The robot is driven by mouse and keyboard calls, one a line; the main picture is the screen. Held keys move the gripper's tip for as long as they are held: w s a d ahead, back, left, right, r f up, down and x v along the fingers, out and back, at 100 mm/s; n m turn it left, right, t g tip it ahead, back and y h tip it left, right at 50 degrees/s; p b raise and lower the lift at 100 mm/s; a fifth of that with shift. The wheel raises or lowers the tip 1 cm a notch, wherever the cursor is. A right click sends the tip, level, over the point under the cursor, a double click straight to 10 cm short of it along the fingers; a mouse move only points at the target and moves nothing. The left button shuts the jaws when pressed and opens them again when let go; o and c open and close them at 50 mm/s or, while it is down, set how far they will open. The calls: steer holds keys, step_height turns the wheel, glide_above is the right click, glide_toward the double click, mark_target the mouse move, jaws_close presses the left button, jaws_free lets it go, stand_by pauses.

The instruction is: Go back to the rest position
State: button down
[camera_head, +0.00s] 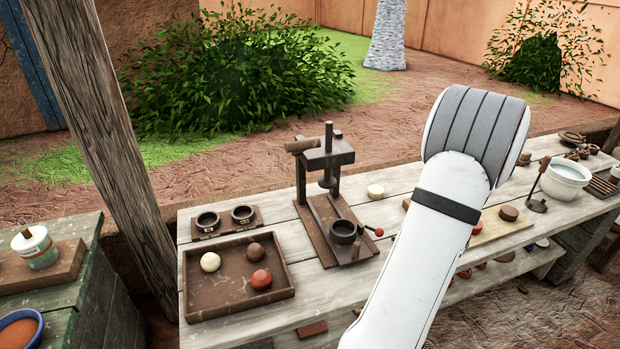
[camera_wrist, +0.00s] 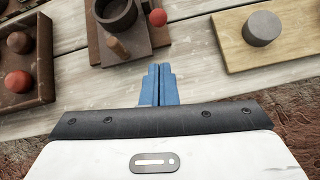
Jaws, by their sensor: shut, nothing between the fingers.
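My gripper (camera_wrist: 158,84) shows in the wrist view, its blue fingers together and nothing between them. It is over the front part of the plank table (camera_wrist: 85,80), just in front of the press base (camera_wrist: 135,48). In the head view my white arm reaches up across the right half of the picture and hides part of the table; the fingers are hidden there. The wooden press (camera_head: 327,160) stands on the table (camera_head: 225,330), left of my arm, with a dark round cup (camera_head: 343,232) and a red-knobbed handle (camera_head: 378,232).
Right of my arm are a board with round pieces (camera_head: 508,214) and a white pot (camera_head: 565,180). A wooden post (camera_head: 105,130) stands left.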

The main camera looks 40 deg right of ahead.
steer(key=shift+w, duration=0.1)
steer(key=w+a+r+n+y, duration=0.2)
steer(key=w+a+r+n, duration=0.2)
steer(key=a+n, duration=0.3)
steer(key=w+a+r+n+y, duration=0.2)
steer(key=w+a+r+n, duration=0.2)
steer(key=a, duration=0.4)
steer(key=w+a+r+n+y, duration=0.2)
steer(key=w+a+r+n, duration=0.15)
steer(key=a+n, duration=0.35)
steer(key=s+a+r+n+g, duration=0.2)
steer(key=a+n, duration=0.3)
steer(key=a, duration=0.2)
steer(key=s+a+r+n+g, duration=0.15)
steer(key=a+n, duration=0.25)
steer(key=a, duration=0.4)
steer(key=s+a+r+n+h, duration=0.1)
steer(key=s+a+r+n, duration=0.1)
steer(key=s+n, duration=0.3)
steer(key=s+a+r+n+g+h+b, duration=0.1)
steer(key=s+a+n, duration=0.3)
steer(key=n, duration=0.5)
steer(key=shift+s+a+r+n+h, duration=0.3)
steer(key=shift+s+a+r+h, duration=0.05)
steer(key=shift+r+h, duration=0.2)
steer(key=shift+g, duration=0.25)
